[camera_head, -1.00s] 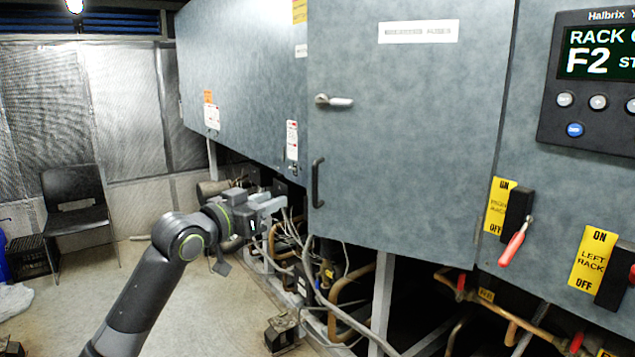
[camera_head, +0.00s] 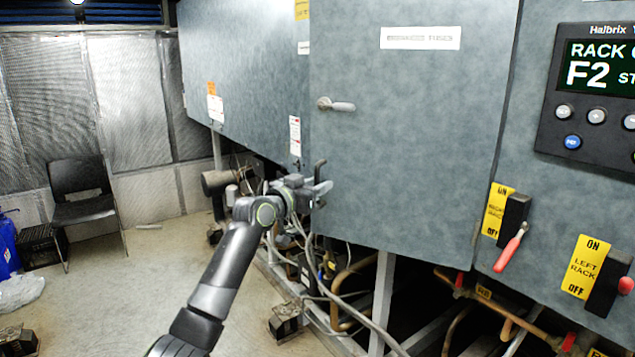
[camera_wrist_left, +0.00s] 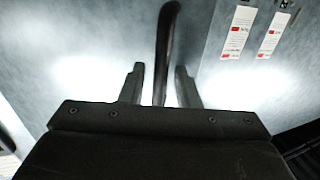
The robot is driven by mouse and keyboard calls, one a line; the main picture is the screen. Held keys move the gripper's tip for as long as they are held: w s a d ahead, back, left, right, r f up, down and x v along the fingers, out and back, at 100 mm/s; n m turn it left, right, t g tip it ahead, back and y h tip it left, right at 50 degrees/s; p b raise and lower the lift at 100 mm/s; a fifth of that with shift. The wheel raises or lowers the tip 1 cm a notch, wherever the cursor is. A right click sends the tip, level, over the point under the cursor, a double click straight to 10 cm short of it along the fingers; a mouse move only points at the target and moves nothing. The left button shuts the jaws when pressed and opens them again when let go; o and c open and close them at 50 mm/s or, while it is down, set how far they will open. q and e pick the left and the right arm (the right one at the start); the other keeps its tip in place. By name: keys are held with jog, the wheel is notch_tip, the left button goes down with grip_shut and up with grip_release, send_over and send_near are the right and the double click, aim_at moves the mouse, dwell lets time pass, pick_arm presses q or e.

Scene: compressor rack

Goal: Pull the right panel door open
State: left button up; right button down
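The right panel door (camera_head: 405,130) is a blue-grey metal door that looks shut, with a lever latch (camera_head: 336,104) near its upper left edge. A black vertical pull handle (camera_head: 319,170) sits low on its left edge; its lower part is hidden behind my gripper in the head view. My left gripper (camera_head: 322,192) is at this handle. In the left wrist view, the handle (camera_wrist_left: 166,40) runs between the two fingers (camera_wrist_left: 160,85), with gaps visible on both sides, so the gripper is open around it. My right gripper is not in view.
Two switches with yellow plates and red levers (camera_head: 511,250) are right of the door, below a display panel (camera_head: 597,90). Pipes and cables (camera_head: 345,285) fill the space under the door. A black chair (camera_head: 82,195) stands far left; the floor between is mostly clear.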

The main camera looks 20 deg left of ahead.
pick_arm(q)
jog(key=shift+w+d, duration=0.1)
jog(key=shift+w, duration=0.15)
grip_shut()
jog(key=shift+s+f, duration=0.1)
dwell(0.3)
